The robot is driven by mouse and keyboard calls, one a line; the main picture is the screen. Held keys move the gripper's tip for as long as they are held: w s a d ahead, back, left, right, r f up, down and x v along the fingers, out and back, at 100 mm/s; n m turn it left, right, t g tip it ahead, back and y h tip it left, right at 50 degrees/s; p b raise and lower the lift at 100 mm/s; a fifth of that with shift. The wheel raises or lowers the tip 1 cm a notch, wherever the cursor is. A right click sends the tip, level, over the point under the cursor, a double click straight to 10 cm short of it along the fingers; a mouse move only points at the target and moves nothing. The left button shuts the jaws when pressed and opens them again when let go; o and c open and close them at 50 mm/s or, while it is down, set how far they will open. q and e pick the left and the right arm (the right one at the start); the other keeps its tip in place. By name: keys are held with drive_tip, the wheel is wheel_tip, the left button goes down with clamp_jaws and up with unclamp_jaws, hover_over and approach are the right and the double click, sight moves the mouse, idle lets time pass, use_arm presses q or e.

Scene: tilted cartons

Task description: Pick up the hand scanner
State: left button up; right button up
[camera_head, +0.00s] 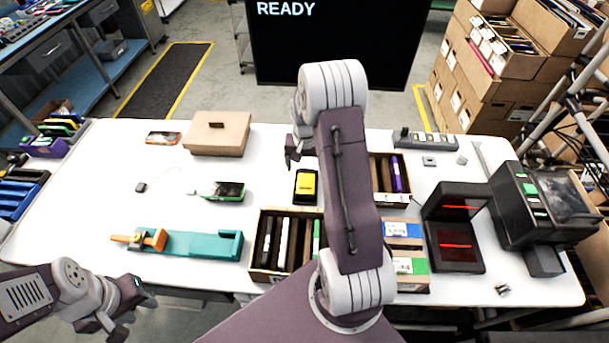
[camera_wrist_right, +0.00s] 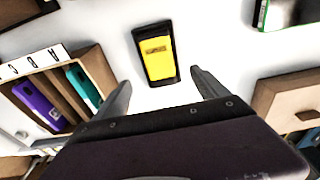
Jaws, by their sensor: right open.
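The hand scanner appears to be the black device with a yellow face (camera_head: 306,184) lying on the white table near its middle. It also shows in the right wrist view as a yellow and black block (camera_wrist_right: 157,50), just beyond the fingertips and between their lines. My right gripper (camera_wrist_right: 160,86) is open and empty, with its fingers apart and not touching the device. In the head view my right gripper (camera_head: 292,153) is partly hidden behind its own arm, above the table behind the device. My left gripper (camera_head: 134,311) is open and empty, off the table's front edge at lower left.
An open carton of upright items (camera_head: 253,258) stands in front of the device; another carton (camera_head: 393,203) stands to its right. A green-edged box (camera_head: 222,190) and a brown box (camera_head: 217,135) lie left. A teal holder (camera_head: 200,246) lies front left.

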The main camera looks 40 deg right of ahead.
sight(306, 181)
drive_tip(key=shift+s+a+f, duration=0.25)
drive_tip(key=shift+a+f, duration=0.05)
drive_tip(key=shift+a, duration=0.15)
drive_tip(key=f, duration=0.2)
drive_tip(key=d, duration=0.1)
drive_tip(key=shift+w+f+p, duration=0.3)
drive_tip(key=shift+f+p, duration=0.1)
drive_tip(key=shift+w+d+f, duration=0.1)
drive_tip(key=shift+d+f, duration=0.1)
drive_tip(key=shift+f, duration=0.05)
wheel_tip(306, 181, down, 4)
drive_tip(key=shift+a+f+p, duration=0.1)
drive_tip(key=shift+p, duration=0.65)
drive_tip(key=shift+w+d+f, duration=0.2)
drive_tip(key=shift+d+f, duration=0.05)
drive_tip(key=shift+f, duration=0.2)
drive_tip(key=shift+s+a+r, duration=0.1)
drive_tip(key=shift+a+r, duration=0.05)
drive_tip(key=c, duration=1.3)
use_arm(q)
drive_tip(key=shift+a+r, duration=0.2)
drive_tip(key=shift+r, duration=0.95)
